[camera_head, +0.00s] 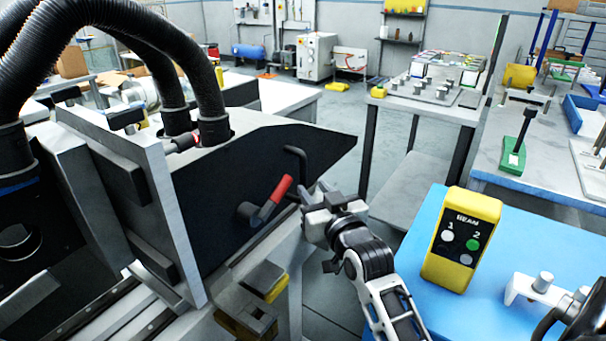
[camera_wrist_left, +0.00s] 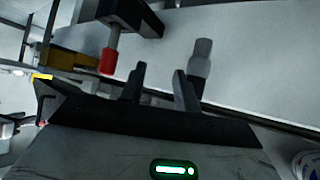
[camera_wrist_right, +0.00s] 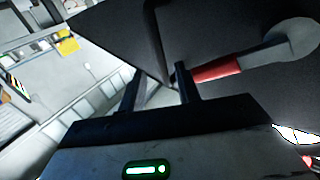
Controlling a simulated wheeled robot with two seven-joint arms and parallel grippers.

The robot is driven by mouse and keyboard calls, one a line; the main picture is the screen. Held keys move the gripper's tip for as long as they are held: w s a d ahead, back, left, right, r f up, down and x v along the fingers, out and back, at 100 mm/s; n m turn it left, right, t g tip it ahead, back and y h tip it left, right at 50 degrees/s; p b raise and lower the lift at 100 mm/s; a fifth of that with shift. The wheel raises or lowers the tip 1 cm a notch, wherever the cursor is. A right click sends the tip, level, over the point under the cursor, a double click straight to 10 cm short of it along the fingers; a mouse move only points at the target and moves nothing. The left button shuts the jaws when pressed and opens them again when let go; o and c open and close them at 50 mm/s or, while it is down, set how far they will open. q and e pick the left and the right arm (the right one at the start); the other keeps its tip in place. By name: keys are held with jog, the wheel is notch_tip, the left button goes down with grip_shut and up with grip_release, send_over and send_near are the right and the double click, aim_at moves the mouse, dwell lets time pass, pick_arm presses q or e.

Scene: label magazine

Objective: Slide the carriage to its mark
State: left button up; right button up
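The carriage, as I take it, is the tall pale plate (camera_head: 150,190) with black blocks and thick black hoses, standing on rails at the left of the head view. Beside it is a dark side panel (camera_head: 300,152) with a red-handled lever (camera_head: 268,200) and a black bent handle (camera_head: 297,158). My right gripper (camera_head: 318,192) is open, just right of the red lever. In the right wrist view, its fingers (camera_wrist_right: 158,88) are apart near the black handle and red grip. My left gripper (camera_wrist_left: 158,88) is open, close to a grey-capped post (camera_wrist_left: 201,60). I cannot make out the mark.
A yellow box marked BEAM (camera_head: 461,240), with its 2 lamp green, stands on the blue table (camera_head: 418,262). Yellow and black blocks (camera_head: 262,280) sit below the panel. A red-tipped rod (camera_wrist_left: 108,60) is near my left gripper. Floor is open behind.

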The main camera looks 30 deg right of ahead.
aim_at(304, 178)
jog(key=w, duration=0.4)
jog(key=w+d, duration=0.1)
jog(key=w, duration=0.1)
jog(key=shift+w+d, duration=0.1)
jog(key=shift+w, duration=0.15)
